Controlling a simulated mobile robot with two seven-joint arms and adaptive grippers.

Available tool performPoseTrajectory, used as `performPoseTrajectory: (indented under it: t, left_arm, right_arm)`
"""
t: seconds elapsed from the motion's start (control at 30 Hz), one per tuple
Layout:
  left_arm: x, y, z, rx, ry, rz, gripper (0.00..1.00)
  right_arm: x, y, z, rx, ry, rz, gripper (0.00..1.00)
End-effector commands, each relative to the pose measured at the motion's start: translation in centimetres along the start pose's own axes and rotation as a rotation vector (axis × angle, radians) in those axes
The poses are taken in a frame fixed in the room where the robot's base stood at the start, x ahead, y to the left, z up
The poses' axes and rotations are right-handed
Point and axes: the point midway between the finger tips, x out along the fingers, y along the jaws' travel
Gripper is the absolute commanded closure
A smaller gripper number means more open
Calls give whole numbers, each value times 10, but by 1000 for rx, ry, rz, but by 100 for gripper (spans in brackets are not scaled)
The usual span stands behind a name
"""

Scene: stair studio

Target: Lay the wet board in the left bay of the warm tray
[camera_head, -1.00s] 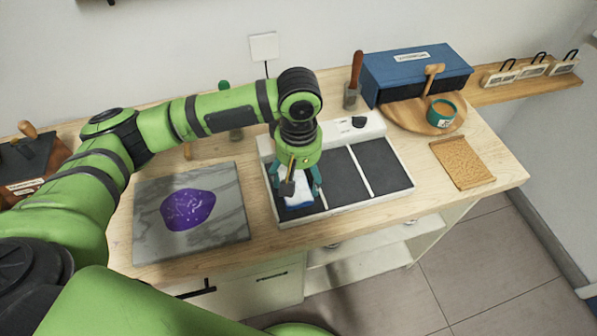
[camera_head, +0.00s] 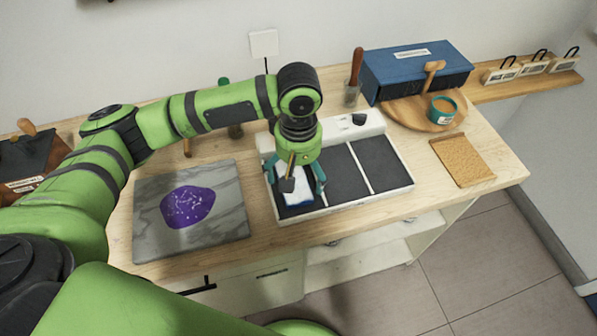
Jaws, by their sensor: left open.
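The warm tray (camera_head: 366,199) is a white unit with three dark bays side by side and a control knob at its back. A small white and blue board (camera_head: 298,200) lies in its left bay, partly hidden under my gripper. My left gripper (camera_head: 296,184) points down over this bay. Its teal fingers are open, one on each side of the board. A dark tool head on a wooden handle shows in front of the gripper's palm; I cannot tell what carries it. My right gripper is not in view.
A grey marble slab (camera_head: 225,233) with a purple patch (camera_head: 188,207) lies left of the tray. To the right are a cork-like board (camera_head: 463,160), a round wooden board (camera_head: 398,116) with a teal tin (camera_head: 441,112), and a blue box (camera_head: 414,68). The tray's middle and right bays are empty.

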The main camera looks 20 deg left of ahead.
Motion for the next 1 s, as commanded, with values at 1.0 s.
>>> performPoseTrajectory:
  t: [1.0]
  left_arm:
    - [-114,0,0,1,-1,1,0]
  right_arm:
    - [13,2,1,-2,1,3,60]
